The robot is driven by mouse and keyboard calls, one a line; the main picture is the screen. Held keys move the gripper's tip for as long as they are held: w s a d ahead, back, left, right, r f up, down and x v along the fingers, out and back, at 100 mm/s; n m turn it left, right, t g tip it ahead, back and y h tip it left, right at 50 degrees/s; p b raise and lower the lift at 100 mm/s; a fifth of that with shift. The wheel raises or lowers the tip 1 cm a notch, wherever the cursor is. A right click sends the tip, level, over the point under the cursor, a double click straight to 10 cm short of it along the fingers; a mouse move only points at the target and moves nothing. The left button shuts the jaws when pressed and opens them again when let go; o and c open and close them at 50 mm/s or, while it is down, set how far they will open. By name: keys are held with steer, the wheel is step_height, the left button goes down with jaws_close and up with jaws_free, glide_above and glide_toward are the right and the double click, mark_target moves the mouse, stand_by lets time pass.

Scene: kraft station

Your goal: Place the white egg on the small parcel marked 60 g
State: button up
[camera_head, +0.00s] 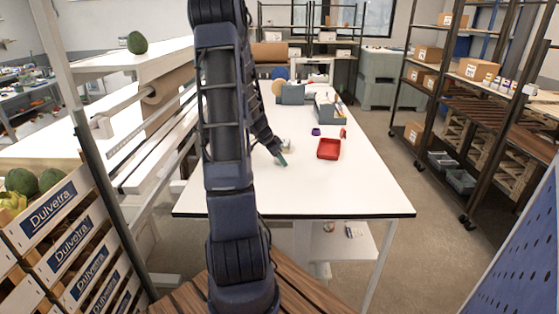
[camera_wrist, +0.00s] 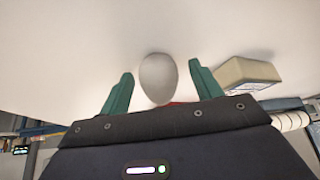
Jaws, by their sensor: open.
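The white egg (camera_wrist: 158,78) shows in the wrist view between the two green fingers of my gripper (camera_wrist: 158,92), with gaps on both sides. My gripper is open. A small tan parcel (camera_wrist: 245,76) with a pale label sits just right of the right finger; its marking is too small to read. In the head view my gripper (camera_head: 281,158) is low over the white table (camera_head: 320,194), left of the red tray. I cannot make out the egg there.
The red tray (camera_head: 328,149) lies right of my gripper, with a small purple thing (camera_head: 316,132) behind it. Grey bins (camera_head: 292,95) stand farther back. The front of the table is clear. A shelf with cardboard boxes (camera_head: 427,54) stands at right.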

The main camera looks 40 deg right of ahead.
steer(key=c, duration=0.8)
steer(key=shift+c, duration=0.2)
step_height(320, 180, up, 20)
